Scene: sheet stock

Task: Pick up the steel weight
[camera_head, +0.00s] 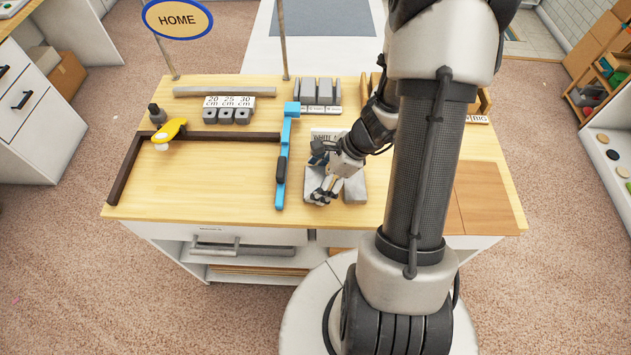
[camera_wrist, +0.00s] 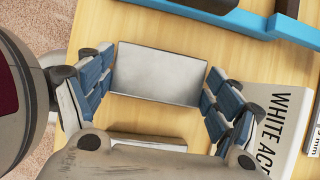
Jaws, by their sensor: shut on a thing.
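The steel weight (camera_wrist: 158,72) is a smooth grey rectangular block between the finger pads of my gripper (camera_wrist: 157,88) in the wrist view, with pads against its left and right ends. In the head view my gripper (camera_head: 326,190) is at the front middle of the table, shut on the weight (camera_head: 311,182), which the fingers partly cover. I cannot tell whether it is clear of the table top. A second grey block (camera_head: 355,188) lies just to its right, and a grey block edge (camera_wrist: 148,143) shows low in the wrist view.
A blue ruler-like bar (camera_head: 285,150) lies left of my gripper. Behind the gripper is a stand labelled "WHITE AC..." (camera_wrist: 280,115). A dark L-shaped rail (camera_head: 215,136) and a yellow-handled tool (camera_head: 168,131) are at left. The front left of the table (camera_head: 200,190) is clear.

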